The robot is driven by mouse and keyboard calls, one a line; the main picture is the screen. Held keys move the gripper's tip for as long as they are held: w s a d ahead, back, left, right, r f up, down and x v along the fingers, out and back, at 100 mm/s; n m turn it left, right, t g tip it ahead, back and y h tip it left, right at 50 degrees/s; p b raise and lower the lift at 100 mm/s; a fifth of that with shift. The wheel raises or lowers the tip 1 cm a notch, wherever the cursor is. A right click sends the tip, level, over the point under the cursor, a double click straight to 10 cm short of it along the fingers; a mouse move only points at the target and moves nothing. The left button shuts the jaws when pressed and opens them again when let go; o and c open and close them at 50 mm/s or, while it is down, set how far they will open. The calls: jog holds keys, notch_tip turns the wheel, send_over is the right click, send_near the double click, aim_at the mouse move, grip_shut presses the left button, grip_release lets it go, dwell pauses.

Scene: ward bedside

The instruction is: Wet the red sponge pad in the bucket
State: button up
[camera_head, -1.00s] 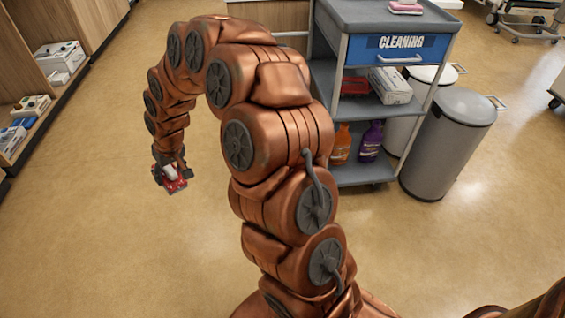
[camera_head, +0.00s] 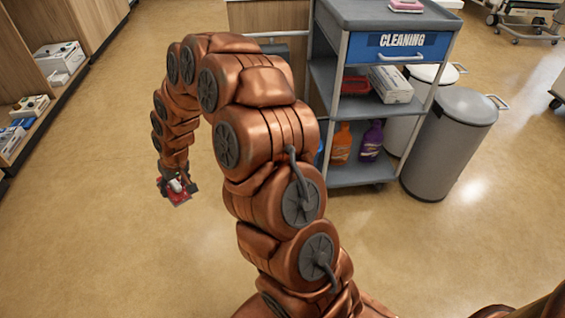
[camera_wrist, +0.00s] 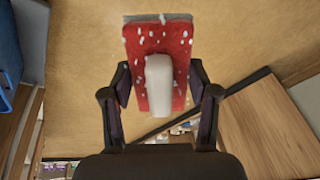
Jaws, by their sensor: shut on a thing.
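The red sponge pad (camera_head: 179,199) is in my gripper (camera_head: 177,187), held above the floor at the left in the head view. In the wrist view the red pad (camera_wrist: 183,78) has white specks, a grey far edge and a white handle-like block (camera_wrist: 159,85) along its middle. My gripper (camera_wrist: 160,92) is shut on this block, with one finger on each side. I cannot make out a bucket for certain; a small blue patch (camera_head: 319,155) shows between my arm and the cart's lower shelf, mostly hidden.
A grey cleaning cart (camera_head: 362,174) stands right of my arm, with an orange bottle (camera_head: 341,144) and a purple bottle (camera_head: 371,141) on its low shelf. A grey bin (camera_head: 448,145) stands beside it. Wooden shelving (camera_head: 48,90) lines the left. Open floor lies in front.

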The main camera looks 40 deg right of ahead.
notch_tip(320, 180, down, 11)
jog(key=b, duration=0.2)
dwell(1.1)
jog(key=shift+r, duration=0.15)
dwell(1.9)
jog(key=shift+r+p, duration=0.55)
jog(key=shift+r, duration=1.4)
jog(key=r, duration=0.4)
jog(key=w+r, duration=0.1)
jog(key=r, duration=0.3)
jog(key=w+r, duration=0.1)
jog(key=r, duration=0.3)
jog(key=shift+d+r, duration=0.1)
jog(key=shift+r, duration=0.25)
jog(key=w+a+r+v, duration=0.1)
jog(key=a+v, duration=0.1)
jog(key=v, duration=1.1)
notch_tip(320, 180, up, 13)
jog(key=p, duration=2.6)
send_over(172, 182)
jog(key=s, duration=0.3)
jog(key=shift+w+f, duration=0.2)
